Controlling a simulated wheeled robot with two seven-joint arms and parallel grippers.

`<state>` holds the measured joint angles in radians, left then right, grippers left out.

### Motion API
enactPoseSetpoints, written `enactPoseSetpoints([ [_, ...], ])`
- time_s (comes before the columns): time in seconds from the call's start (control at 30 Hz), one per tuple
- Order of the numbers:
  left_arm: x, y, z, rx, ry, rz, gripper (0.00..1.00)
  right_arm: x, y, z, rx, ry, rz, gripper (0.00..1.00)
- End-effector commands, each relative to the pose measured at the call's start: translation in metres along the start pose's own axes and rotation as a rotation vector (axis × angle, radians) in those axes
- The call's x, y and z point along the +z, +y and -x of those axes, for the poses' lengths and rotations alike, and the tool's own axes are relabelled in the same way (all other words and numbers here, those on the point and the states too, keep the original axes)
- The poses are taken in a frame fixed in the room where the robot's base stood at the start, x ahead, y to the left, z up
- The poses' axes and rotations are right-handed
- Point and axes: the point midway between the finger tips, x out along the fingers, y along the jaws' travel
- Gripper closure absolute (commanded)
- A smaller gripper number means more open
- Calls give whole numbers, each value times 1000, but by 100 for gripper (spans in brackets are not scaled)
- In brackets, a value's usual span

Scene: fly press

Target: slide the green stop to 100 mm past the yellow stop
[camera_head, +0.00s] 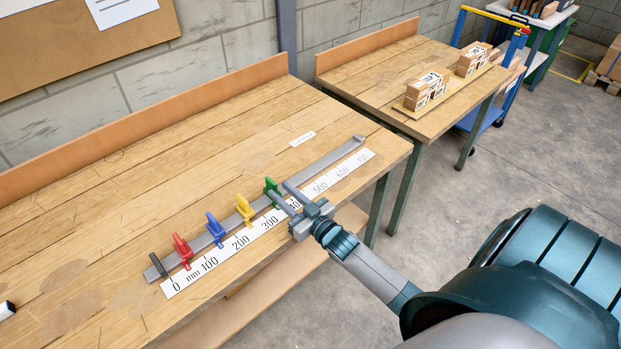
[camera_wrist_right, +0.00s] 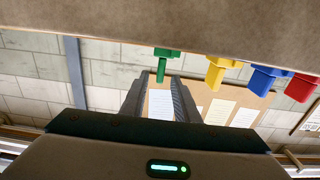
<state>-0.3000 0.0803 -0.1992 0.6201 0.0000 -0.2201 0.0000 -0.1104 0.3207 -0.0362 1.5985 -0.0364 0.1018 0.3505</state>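A grey rail (camera_head: 325,160) lies on the wooden bench behind a white millimetre scale (camera_head: 225,255). Red (camera_head: 182,250), blue (camera_head: 215,230), yellow (camera_head: 244,209) and green (camera_head: 270,187) stops sit along it in rising order. The green stop is just past the yellow one; its exact reading cannot be told. My right gripper (camera_head: 281,194) reaches over the scale to the green stop. In the right wrist view, the green stop's handle (camera_wrist_right: 161,68) lies at the gap between the parted fingertips (camera_wrist_right: 160,86), with room on both sides. My left gripper is out of view.
A dark end block (camera_head: 160,265) stands at the rail's zero end. The rail beyond the green stop is clear up to its raised far end (camera_head: 359,139). A small white label (camera_head: 303,139) lies behind the rail. A second bench holds boxes (camera_head: 427,90).

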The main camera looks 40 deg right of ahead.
Motion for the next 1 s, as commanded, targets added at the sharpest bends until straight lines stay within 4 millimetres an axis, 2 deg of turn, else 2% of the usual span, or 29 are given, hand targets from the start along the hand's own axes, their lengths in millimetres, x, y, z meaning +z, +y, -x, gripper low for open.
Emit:
enactPoseSetpoints([
  [0.03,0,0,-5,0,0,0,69,4,0,11,0,-2,0,72],
  [0.4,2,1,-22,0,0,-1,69,4,0,76,0,-2,1,72],
  [0.6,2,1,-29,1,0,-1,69,3,0,103,0,-2,1,72],
  [0.8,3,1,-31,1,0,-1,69,1,0,116,0,-1,0,72],
  [1.0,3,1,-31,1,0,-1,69,0,0,118,0,0,0,72],
])
